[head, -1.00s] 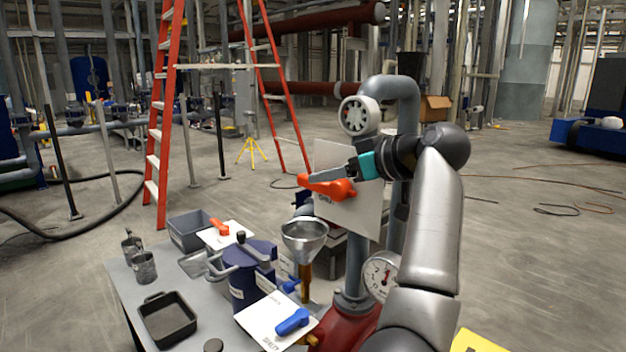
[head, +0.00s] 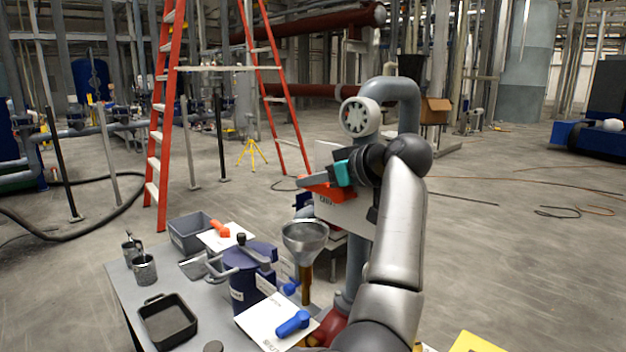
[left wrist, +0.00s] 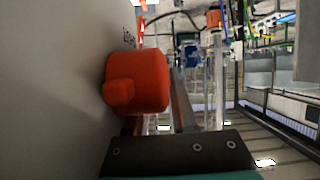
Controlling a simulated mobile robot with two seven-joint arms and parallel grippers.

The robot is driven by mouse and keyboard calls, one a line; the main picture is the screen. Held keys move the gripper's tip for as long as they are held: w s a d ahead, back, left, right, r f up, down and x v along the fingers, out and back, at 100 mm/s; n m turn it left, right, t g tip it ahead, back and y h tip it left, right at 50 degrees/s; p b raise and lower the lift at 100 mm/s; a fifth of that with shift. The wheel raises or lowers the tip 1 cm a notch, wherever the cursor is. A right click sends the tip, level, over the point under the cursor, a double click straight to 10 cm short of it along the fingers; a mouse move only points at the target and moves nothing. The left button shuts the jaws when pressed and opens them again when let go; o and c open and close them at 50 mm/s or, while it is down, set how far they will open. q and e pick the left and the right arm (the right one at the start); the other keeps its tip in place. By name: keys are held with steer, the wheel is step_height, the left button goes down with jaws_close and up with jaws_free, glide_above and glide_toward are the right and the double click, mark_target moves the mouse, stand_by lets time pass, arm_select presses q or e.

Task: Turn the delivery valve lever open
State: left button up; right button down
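An orange-red lever (head: 322,190) sits on a white plate (head: 345,217) at the grey pipe, below a pale round gauge-like wheel. The plate's lettering is too small to read for certain. My left gripper (head: 312,182) is at the lever, its grey finger lying along the lever's upper side. The teal part of the gripper and the wrist hide part of the plate and lever. In the left wrist view the red lever hub (left wrist: 138,82) stands close beyond the dark finger part. Contact and finger gap are unclear. My right gripper is out of view.
A funnel (head: 305,236) and a blue vessel (head: 250,265) stand below the lever. A blue lever (head: 293,322) on a white plate is nearer the front. A grey table (head: 125,285) holds a dark tray (head: 167,318) and cups. A red ladder (head: 165,130) stands behind.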

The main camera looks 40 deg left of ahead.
arm_select(q)
jaws_close()
stand_by(0.9)
